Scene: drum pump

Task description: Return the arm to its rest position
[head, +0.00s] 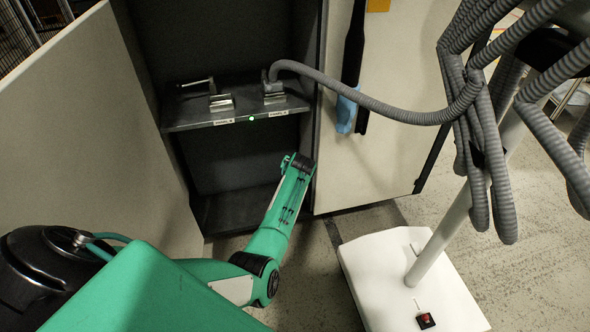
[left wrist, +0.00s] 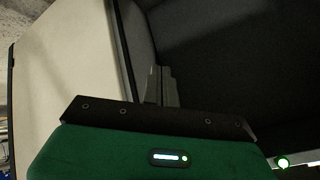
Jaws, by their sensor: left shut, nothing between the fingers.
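My left arm comes in from the lower left of the head view, its green forearm slanting up to the front of the open dark cabinet (head: 240,165). My left gripper (head: 300,161) is at its end, below the shelf (head: 185,117) and close to the cabinet's right edge. In the left wrist view the fingers (left wrist: 161,86) are together with nothing between them. A grey hose (head: 385,107) runs from the right fitting (head: 272,88) on the shelf to the right. The left fitting (head: 219,101) has no hose on it. My right gripper is not in view.
A green light (head: 251,118) shows on the shelf edge. A white stand base (head: 400,275) with a pole and looped hoses stands at the right. Some floor between is bare.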

